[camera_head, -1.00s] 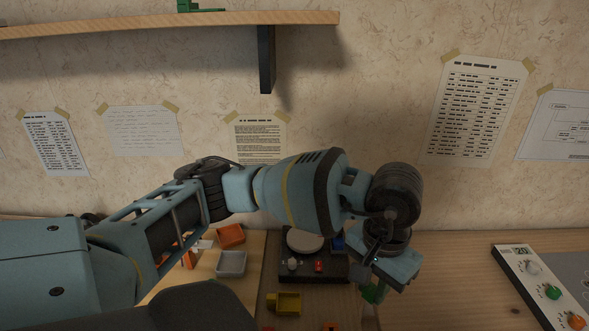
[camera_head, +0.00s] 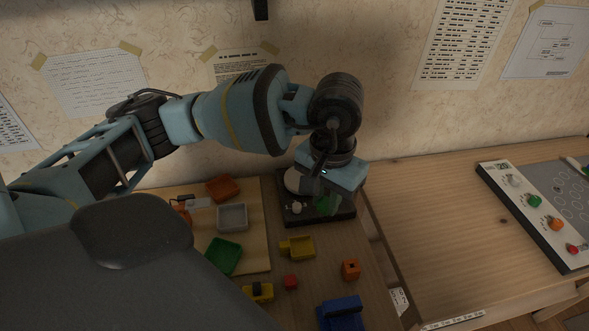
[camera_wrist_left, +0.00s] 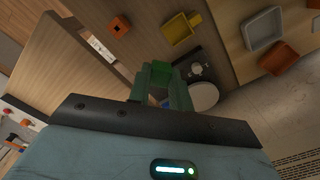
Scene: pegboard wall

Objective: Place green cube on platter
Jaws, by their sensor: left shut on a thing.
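My left gripper (camera_head: 326,200) points down over the right part of a dark box at the back of the table. It is shut on the green cube (camera_head: 325,206), which shows just below the hand. In the left wrist view the green cube (camera_wrist_left: 158,72) is between the fingers of the left gripper (camera_wrist_left: 162,80). A pale round disc, which looks like the platter (camera_head: 292,180), sits on the dark box (camera_head: 300,216), left of the gripper and partly hidden by it. The platter (camera_wrist_left: 205,97) also shows in the left wrist view, beside the cube. My right gripper is out of view.
A yellow open box (camera_head: 300,247), a red cube (camera_head: 290,282), an orange block (camera_head: 350,269) and a blue block (camera_head: 341,312) stand in front. Grey (camera_head: 232,217), green (camera_head: 223,257) and orange (camera_head: 222,188) trays lie left. A control panel (camera_head: 534,214) lies right.

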